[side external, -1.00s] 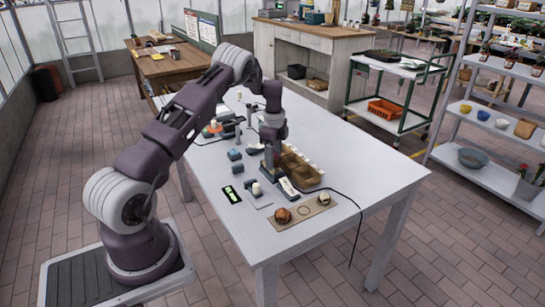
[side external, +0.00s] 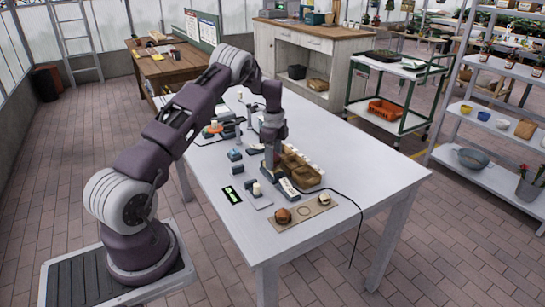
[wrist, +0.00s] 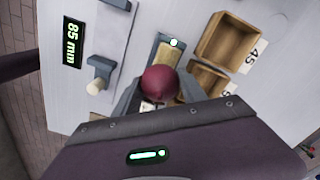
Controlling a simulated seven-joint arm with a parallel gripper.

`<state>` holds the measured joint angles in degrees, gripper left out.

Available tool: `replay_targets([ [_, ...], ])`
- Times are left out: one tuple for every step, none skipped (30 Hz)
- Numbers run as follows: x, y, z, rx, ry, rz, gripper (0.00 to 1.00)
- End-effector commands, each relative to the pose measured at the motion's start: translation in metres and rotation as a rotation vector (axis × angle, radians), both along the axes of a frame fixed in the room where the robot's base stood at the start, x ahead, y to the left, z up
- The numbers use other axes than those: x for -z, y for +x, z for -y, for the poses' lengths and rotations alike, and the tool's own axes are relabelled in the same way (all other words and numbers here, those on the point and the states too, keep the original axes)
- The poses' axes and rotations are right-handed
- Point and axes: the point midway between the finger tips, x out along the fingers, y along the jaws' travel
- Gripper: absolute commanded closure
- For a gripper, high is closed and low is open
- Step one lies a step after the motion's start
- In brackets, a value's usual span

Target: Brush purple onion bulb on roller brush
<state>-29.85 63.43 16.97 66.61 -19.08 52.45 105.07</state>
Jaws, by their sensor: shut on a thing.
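The purple onion bulb (wrist: 160,83) is between the fingers of my gripper (wrist: 156,92) in the wrist view, and the gripper is shut on it. In the side external view my gripper (side external: 271,160) points down over the middle of the white table, and the bulb cannot be made out there. In the wrist view a grey device with a tan strip (wrist: 166,57) lies just beyond the bulb and is partly hidden by it. I cannot tell whether this is the roller brush or whether the bulb touches it.
Wooden bins with number cards (wrist: 229,42) stand close to the right in the wrist view. A display reading 85 mm (wrist: 72,42) and a grey fixture with a pale peg (wrist: 97,80) are at left.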

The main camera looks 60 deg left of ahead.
Motion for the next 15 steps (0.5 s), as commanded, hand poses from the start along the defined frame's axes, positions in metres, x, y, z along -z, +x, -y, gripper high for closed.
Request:
replay_targets([
  [0.0000, 0.0002, 0.0018, 0.001, 0.001, 0.001, 0.93],
  [0.0002, 0.0002, 0.0024, 0.001, 0.001, 0.001, 0.93],
  [0.0004, 0.0002, 0.0029, 0.001, 0.001, 0.001, 0.93],
  [0.0004, 0.0002, 0.0030, 0.001, 0.001, 0.001, 0.93],
  [0.0005, 0.0002, 0.0030, 0.001, 0.001, 0.001, 0.93],
  [0.0005, 0.0001, 0.0030, 0.000, 0.000, 0.000, 0.93],
  [0.0005, 0.0001, 0.0027, 0.000, 0.000, 0.000, 0.93],
  [0.0005, 0.0001, 0.0025, 0.000, 0.001, 0.001, 0.93],
  [0.0004, 0.0001, 0.0017, 0.000, 0.001, 0.001, 0.93],
  [0.0004, 0.0002, 0.0010, 0.000, 0.001, 0.001, 0.93],
  [0.0003, 0.0002, 0.0002, 0.000, 0.001, 0.001, 0.93],
  [0.0002, 0.0001, -0.0011, 0.000, 0.000, 0.000, 0.93],
  [0.0001, 0.0001, -0.0022, 0.000, 0.000, 0.000, 0.93],
  [-0.0001, 0.0001, -0.0035, 0.000, 0.000, 0.000, 0.93],
  [-0.0004, 0.0003, -0.0054, -0.001, 0.001, 0.001, 0.93],
])
